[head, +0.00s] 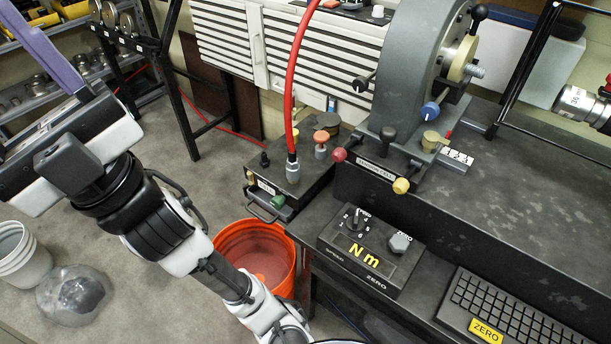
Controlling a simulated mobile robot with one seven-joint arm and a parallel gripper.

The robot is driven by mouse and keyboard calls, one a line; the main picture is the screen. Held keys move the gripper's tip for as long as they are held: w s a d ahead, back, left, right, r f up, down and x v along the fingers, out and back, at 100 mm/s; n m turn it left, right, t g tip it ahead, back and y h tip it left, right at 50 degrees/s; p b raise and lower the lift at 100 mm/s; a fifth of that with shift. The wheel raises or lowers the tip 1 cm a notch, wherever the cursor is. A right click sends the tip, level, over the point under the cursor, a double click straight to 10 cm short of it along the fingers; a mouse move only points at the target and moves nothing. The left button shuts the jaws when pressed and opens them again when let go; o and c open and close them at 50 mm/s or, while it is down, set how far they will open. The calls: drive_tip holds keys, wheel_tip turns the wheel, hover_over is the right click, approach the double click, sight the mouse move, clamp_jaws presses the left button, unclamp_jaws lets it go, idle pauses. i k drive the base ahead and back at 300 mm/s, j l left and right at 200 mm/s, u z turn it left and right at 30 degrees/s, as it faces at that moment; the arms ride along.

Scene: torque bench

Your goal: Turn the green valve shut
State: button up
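The green valve (278,201) is a small green knob low on the front of a dark box with a red hose, left of the bench's middle. Its exact turn position is too small to tell. My gripper (42,45) is at the upper left, well apart from the valve. One purple finger-like part shows, running out of the picture at the top left. The fingertips are not visible, so I cannot tell whether it is open or shut. Nothing held is visible.
A red hose (291,85) rises from the box. A yellow knob (401,186) and a red knob (339,155) sit to its right. An orange bucket (250,250) stands below the valve. A control box (372,252) and keyboard (510,305) lie at the right.

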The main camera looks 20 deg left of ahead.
sight(277, 201)
drive_tip(key=k+j, duration=0.2)
drive_tip(key=j, duration=0.25)
drive_tip(key=k+j, duration=0.25)
drive_tip(key=j, duration=0.15)
drive_tip(key=k+j, duration=0.2)
drive_tip(key=j, duration=0.25)
drive_tip(key=z, duration=0.05)
